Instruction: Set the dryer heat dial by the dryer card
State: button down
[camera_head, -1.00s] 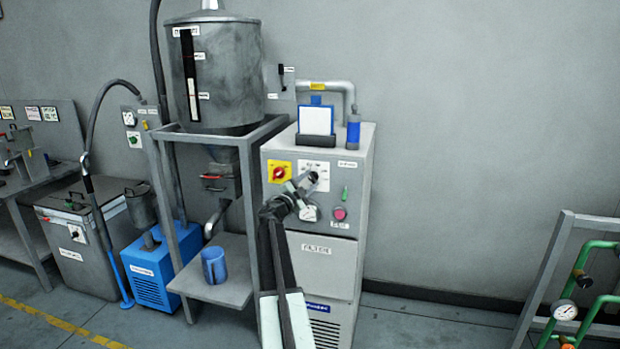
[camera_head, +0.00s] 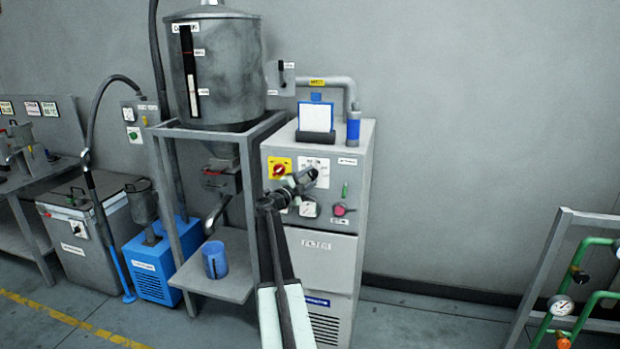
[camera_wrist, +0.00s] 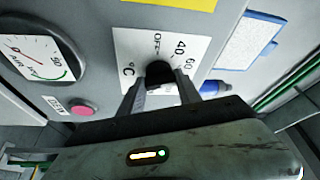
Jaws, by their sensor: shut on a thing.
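The dryer heat dial is a black knob (camera_wrist: 160,72) on a white scale plate (camera_wrist: 128,45) marked OFF, 40, 60 and °C. In the wrist view the two fingers of my gripper (camera_wrist: 163,93) are shut on the knob, one on each side. The knob's pointer is hidden, so its setting cannot be told. In the head view my gripper (camera_head: 304,180) is at the dryer's front panel and covers the dial; part of the plate (camera_head: 316,164) shows above. The likely dryer card (camera_head: 317,117) is a white sheet with blue edging in a dark holder on the dryer; its writing is unreadable.
A yellow-backed red switch (camera_head: 279,169) sits left of the dial. A gauge (camera_head: 309,208) and a pink-red button (camera_head: 341,210) are below it. A hopper (camera_head: 225,75) on a frame with a blue cup (camera_head: 215,260) stands left.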

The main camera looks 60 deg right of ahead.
jog(key=c, duration=0.8)
grip_release()
jog(key=shift+c, duration=0.2)
jog(key=shift+a, duration=0.1)
jog(key=a+f+b, duration=0.1)
jog(key=a, duration=0.6)
jog(key=shift+w+a, duration=0.25)
jog(key=shift+a, duration=0.05)
